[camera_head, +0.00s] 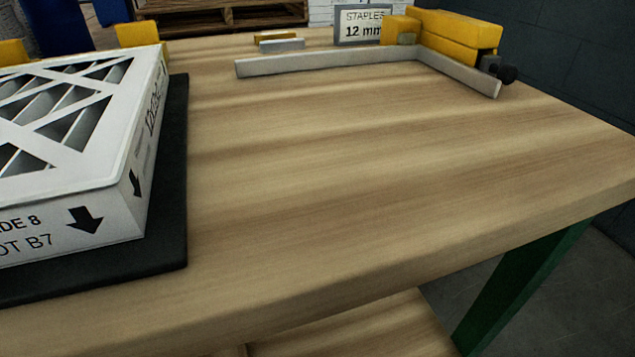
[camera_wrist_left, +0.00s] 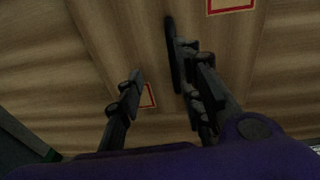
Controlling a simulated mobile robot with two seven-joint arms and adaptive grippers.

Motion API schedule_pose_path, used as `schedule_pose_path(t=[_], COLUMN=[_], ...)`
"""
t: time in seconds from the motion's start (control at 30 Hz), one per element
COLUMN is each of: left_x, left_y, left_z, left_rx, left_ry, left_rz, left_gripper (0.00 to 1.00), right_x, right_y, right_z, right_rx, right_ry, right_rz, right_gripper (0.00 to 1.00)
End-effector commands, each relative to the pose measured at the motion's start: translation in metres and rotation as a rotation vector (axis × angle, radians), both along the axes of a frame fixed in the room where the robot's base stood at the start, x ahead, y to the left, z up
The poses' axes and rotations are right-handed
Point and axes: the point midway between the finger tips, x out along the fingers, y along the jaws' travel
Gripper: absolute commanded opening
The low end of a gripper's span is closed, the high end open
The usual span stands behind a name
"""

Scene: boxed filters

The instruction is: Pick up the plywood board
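I cannot pick out a separate plywood board in the head view. My left gripper (camera_wrist_left: 153,58) shows in the left wrist view with its two dark fingers apart and nothing seen between them. Behind the fingers is a brown, streaked surface (camera_wrist_left: 60,70) with red-bordered patches; I cannot tell whether it is the board or how far off it is. Neither gripper shows in the head view.
A boxed filter (camera_head: 140,190) lies on a black mat (camera_head: 178,180) at the left of the wooden workbench (camera_head: 330,190). A metal L-shaped fence (camera_head: 320,62), a yellow tool (camera_head: 455,35) and a staples box (camera_head: 360,27) stand at the back. The bench middle is clear.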

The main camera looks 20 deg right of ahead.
Motion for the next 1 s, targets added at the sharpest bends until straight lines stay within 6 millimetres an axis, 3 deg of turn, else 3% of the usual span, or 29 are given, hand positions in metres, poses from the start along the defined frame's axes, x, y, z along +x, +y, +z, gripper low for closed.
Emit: schedule_pose_path(t=[0.1,0.4,0.7,0.93,1.0], left_x=[0.012,0.015,0.018,0.019,0.019], left_y=[0.012,0.014,0.017,0.018,0.017], left_z=[-0.004,-0.031,-0.073,-0.074,-0.074], left_rx=[0.051,0.054,0.051,0.051,0.051], left_ry=[-0.035,-0.037,-0.035,-0.039,-0.039], left_rz=[-0.026,-0.027,-0.027,-0.027,-0.027], left_gripper=[0.34,0.34,0.34,0.34,0.27], right_x=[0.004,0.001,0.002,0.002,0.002], right_y=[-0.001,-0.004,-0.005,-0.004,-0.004], right_z=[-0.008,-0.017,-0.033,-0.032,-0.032], right_rx=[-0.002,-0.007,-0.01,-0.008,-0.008], right_ry=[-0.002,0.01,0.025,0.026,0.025], right_rz=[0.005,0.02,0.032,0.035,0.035], right_gripper=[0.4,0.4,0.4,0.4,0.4])
